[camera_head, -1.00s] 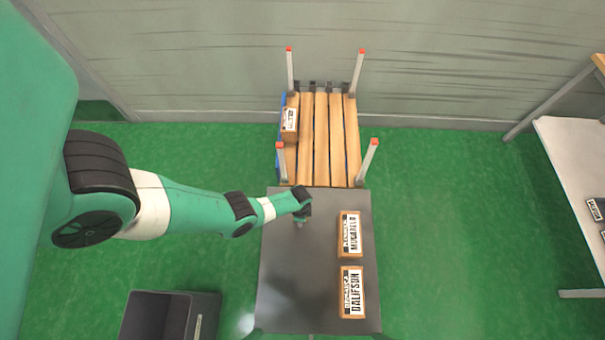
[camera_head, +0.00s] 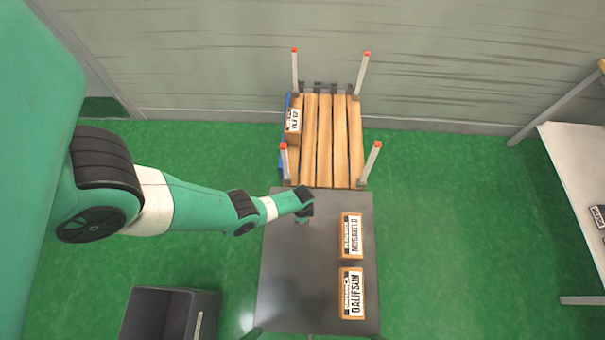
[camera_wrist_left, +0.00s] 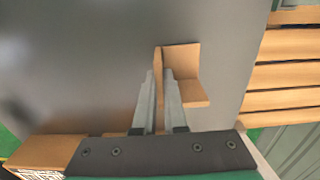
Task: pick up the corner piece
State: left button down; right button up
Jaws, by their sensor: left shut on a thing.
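The corner piece (camera_wrist_left: 184,62) is a small tan L-shaped cardboard angle in the left wrist view. My left gripper (camera_wrist_left: 160,72) is shut on one of its walls, with a finger on each side. In the head view my left gripper (camera_head: 304,219) is low over the dark table's left half, near its back edge. The corner piece is too small or hidden to make out there. I cannot tell if the piece still touches the table. My right gripper is not in view.
Two labelled cardboard boxes (camera_head: 352,237) (camera_head: 352,293) stand on the right of the dark table (camera_head: 285,290). Behind it is a slatted wooden pallet (camera_head: 325,130) with upright red-tipped posts and a box (camera_head: 292,122). A dark bin (camera_head: 150,315) is at lower left, a white table (camera_head: 575,165) at right.

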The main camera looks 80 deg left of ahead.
pick_arm(q)
jog(key=w+d+r+p, duration=0.2)
jog(key=d+r+p, duration=0.3)
jog(key=r+p, duration=0.45)
jog(key=w+d+r, duration=0.3)
jog(key=w+d, duration=0.1)
jog(key=d, duration=0.3)
jog(key=shift+d, duration=0.35)
